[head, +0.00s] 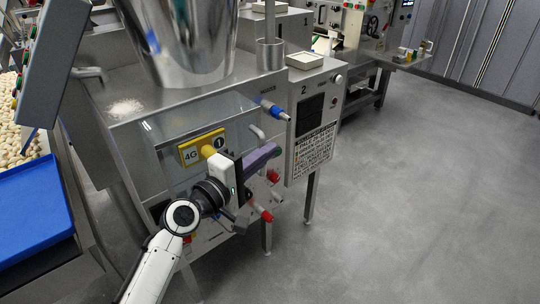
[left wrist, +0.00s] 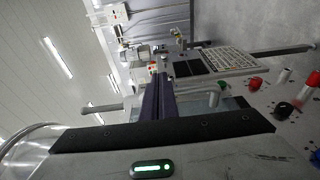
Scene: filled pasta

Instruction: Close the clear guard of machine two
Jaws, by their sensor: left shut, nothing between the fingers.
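Machine two, with a panel (head: 316,120) marked 2 on its right side, stands in front of me. I cannot tell how far the guard stands open. A grey bar handle (head: 257,132) is just above my left gripper; a similar one shows in the left wrist view (left wrist: 213,98). My left gripper (head: 272,151) is shut and empty, its purple fingers pointing right in front of the machine. The fingers also show in the left wrist view (left wrist: 158,98). My right gripper is not in view.
A blue tray (head: 40,205) and filled pasta (head: 22,145) are at left. Red knobs (head: 267,215) stick out low on the machine. The grey floor (head: 430,190) at right is clear.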

